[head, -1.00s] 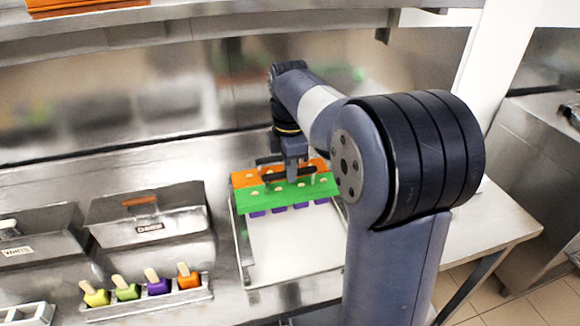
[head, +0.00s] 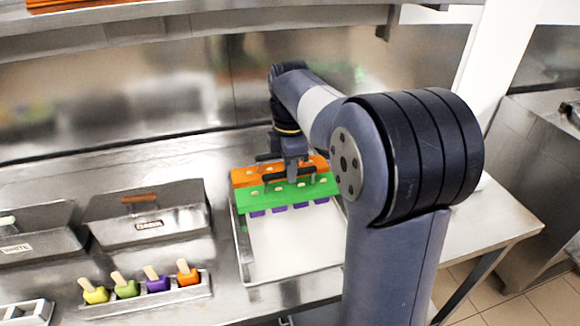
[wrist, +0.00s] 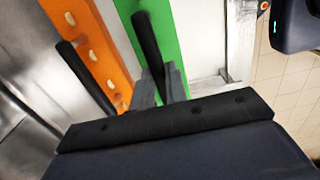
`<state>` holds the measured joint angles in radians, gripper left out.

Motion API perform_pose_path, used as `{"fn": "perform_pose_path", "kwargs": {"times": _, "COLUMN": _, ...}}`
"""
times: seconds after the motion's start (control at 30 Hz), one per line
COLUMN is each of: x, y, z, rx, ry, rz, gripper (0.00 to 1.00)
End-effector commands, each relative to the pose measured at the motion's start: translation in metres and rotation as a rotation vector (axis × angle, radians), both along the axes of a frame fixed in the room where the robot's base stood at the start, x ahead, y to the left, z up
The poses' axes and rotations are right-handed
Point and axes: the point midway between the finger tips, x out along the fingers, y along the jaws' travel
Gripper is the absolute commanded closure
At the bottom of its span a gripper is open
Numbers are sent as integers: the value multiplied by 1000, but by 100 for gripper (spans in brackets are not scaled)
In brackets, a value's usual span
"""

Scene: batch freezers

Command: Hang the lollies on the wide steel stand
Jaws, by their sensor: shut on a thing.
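A green holder bar (head: 270,198) with lolly sticks poking up through it lies across the back of the wide steel stand (head: 240,262). Purple lollies (head: 278,208) hang beneath its front edge. An orange holder bar (head: 243,177) lies right behind it, also with stick ends on top. Each bar has a black handle; the green bar's handle (wrist: 147,40) shows in the wrist view. My gripper (head: 291,176) is over the green bar, its grey fingers (wrist: 160,88) shut on that handle. The exact grip and any lollies under the orange bar are hidden.
Left of the stand are a lidded steel bin (head: 150,222), another labelled bin (head: 42,235) and a small rack (head: 150,303) with yellow, green, purple and orange lollies. A shelf (head: 200,15) runs above. The stand's front part is clear.

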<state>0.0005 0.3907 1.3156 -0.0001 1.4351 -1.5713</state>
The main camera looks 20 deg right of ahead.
Motion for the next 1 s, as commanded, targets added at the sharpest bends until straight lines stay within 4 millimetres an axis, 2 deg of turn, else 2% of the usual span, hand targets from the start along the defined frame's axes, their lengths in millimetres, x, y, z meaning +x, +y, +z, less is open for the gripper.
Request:
{"fn": "perform_pose_path", "kwargs": {"times": 0.63, "x": 0, "y": 0, "z": -13, "rx": 0, "ry": -1, "rz": 0, "gripper": 100}}
{"fn": "perform_pose_path", "kwargs": {"times": 1.0, "x": 0, "y": 0, "z": -14, "rx": 0, "ry": -1, "rz": 0, "gripper": 100}}
